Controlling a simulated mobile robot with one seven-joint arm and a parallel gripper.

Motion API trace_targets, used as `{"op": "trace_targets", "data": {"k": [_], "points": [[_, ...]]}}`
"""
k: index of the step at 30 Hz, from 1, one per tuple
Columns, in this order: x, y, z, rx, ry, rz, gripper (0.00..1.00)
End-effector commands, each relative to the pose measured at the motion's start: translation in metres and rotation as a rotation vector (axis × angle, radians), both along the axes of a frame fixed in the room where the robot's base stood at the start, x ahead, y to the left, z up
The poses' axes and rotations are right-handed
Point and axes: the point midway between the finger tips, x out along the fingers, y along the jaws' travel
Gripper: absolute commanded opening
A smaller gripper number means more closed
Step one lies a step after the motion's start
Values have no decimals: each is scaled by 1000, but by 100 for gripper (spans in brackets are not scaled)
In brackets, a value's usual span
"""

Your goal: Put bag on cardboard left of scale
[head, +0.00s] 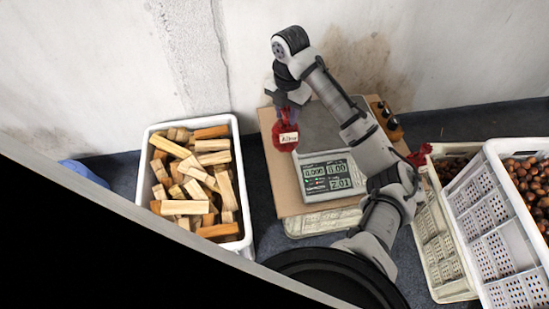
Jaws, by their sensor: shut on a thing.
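A small red bag (285,138) with a white label hangs from my gripper (288,112). The gripper points down and is shut on the top of the bag. The bag is over the left part of the brown cardboard (285,192), beside the scale's left edge. I cannot tell whether the bag touches the cardboard. The scale (325,130) has a grey plate and a lit display (327,177) at its front, and it sits on the cardboard. My arm passes over the scale's right side and hides part of it.
A white crate of wood blocks (145,190) stands left of the cardboard. White crates of chestnuts (492,190) stand at the right, with something red (420,155) at the edge of one. A brown box with knobs (386,118) is behind my arm. A wall closes off the back.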

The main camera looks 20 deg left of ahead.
Motion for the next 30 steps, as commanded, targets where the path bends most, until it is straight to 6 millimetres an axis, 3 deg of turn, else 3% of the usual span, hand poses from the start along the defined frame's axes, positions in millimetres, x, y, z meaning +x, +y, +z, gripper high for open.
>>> {"op": "trace_targets", "data": {"k": [5, 15, 21, 30], "points": [[0, 1, -17, 1, 4, 3, 0], [0, 0, -104, -2, 5, 1, 0], [0, 0, -146, -2, 1, 2, 0], [0, 0, -170, -2, 1, 2, 0]]}}
